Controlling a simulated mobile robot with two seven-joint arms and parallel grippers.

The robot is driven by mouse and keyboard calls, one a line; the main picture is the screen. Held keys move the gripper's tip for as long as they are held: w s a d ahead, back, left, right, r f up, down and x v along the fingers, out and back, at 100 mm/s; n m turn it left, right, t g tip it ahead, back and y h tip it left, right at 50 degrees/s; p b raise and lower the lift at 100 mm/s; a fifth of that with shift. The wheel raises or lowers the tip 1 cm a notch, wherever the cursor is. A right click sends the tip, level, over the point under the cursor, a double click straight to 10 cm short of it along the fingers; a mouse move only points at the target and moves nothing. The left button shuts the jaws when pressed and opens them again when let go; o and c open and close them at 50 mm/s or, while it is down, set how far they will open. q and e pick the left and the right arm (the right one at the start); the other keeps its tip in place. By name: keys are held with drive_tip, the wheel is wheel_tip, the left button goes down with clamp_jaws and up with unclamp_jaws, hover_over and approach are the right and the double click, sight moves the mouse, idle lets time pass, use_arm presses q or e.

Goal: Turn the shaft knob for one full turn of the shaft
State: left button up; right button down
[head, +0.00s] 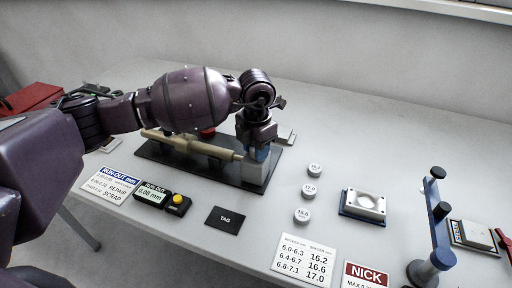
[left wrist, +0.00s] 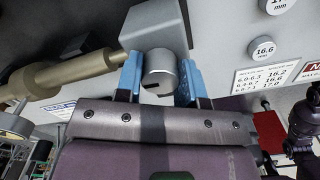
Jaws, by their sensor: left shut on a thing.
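The shaft knob (left wrist: 160,68) is a short grey cylinder with a dark notch in its end, beside a light grey block (left wrist: 155,27). My left gripper (left wrist: 160,80) has its two blue fingers on either side of the knob and is shut on it. In the head view my left gripper (head: 260,152) comes down over the block (head: 256,174) at the right end of the tan shaft (head: 190,145), hiding the knob. The shaft lies across a dark base plate (head: 165,158) and also shows in the left wrist view (left wrist: 70,72). My right gripper is not in view.
A run-out display (head: 151,194) reads 0.08 mm, beside a yellow button (head: 179,200). A black tag (head: 225,216), several white round spacers (head: 309,189), a blue-based white fixture (head: 363,204) and a blue stand (head: 438,225) are on the table. The back right is clear.

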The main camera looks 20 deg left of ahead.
use_arm(q)
drive_tip(key=m, duration=0.3)
drive_tip(key=shift+b, duration=0.35)
drive_tip(key=m+b, duration=0.1)
drive_tip(key=m, duration=0.3)
drive_tip(key=shift+m, duration=0.4)
drive_tip(key=m+b, duration=0.1)
drive_tip(key=m, duration=0.2)
drive_tip(key=shift+m, duration=0.3)
drive_tip(key=m+b, duration=0.1)
drive_tip(key=m, duration=0.2)
drive_tip(key=shift+m+b, duration=0.35)
drive_tip(key=shift+m, duration=0.85)
drive_tip(key=shift+r+m, duration=0.1)
drive_tip(key=shift+m, duration=0.4)
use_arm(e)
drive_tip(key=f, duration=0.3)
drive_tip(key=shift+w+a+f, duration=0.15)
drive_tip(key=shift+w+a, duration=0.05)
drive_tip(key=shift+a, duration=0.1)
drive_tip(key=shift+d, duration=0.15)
